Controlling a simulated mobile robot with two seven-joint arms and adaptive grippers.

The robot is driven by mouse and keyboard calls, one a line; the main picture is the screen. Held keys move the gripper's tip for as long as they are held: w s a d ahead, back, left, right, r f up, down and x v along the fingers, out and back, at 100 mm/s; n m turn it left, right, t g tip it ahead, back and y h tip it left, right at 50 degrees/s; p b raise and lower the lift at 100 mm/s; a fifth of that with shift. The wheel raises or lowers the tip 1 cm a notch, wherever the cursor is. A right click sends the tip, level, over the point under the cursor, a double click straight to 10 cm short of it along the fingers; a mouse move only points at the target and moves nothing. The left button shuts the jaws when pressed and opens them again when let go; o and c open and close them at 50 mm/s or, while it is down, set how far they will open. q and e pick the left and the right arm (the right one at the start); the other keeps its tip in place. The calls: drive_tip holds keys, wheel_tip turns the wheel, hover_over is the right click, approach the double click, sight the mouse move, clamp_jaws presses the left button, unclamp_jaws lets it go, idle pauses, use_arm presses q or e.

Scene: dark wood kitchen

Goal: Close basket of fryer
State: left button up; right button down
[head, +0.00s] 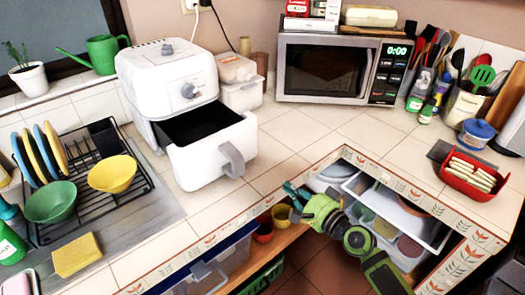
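The white air fryer (150,68) stands on the tiled counter left of centre in the head view, with a grey dial on its front. Its basket (192,167) is pulled out toward the front right, and its dark inside shows as empty. The basket's grey handle (232,160) points toward the front right. My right gripper (291,197), on a green and black arm from the lower right, is in front of the counter edge, to the right of and below the handle, apart from it. Its finger opening is too small to judge. My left gripper is out of view.
A microwave (325,70) stands at the back. A dish rack (90,165) with bowls and plates is left of the fryer. A red container (470,178) sits at the right. An open drawer (398,210) is near my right arm. Counter right of the basket is clear.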

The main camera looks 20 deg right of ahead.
wheel_tip(320, 180, up, 4)
drive_tip(key=y, duration=0.1)
drive_tip(key=p, duration=0.2)
approach(249, 146)
drive_tip(key=shift+t, duration=0.4)
drive_tip(key=x, duration=0.6)
drive_tip(key=shift+f, duration=0.4)
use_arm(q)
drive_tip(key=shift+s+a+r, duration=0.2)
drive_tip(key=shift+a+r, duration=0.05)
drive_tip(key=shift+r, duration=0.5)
use_arm(e)
drive_tip(key=shift+w+a, duration=0.2)
drive_tip(key=shift+w, duration=0.35)
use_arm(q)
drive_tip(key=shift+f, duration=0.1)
use_arm(e)
drive_tip(key=shift+w, duration=0.1)
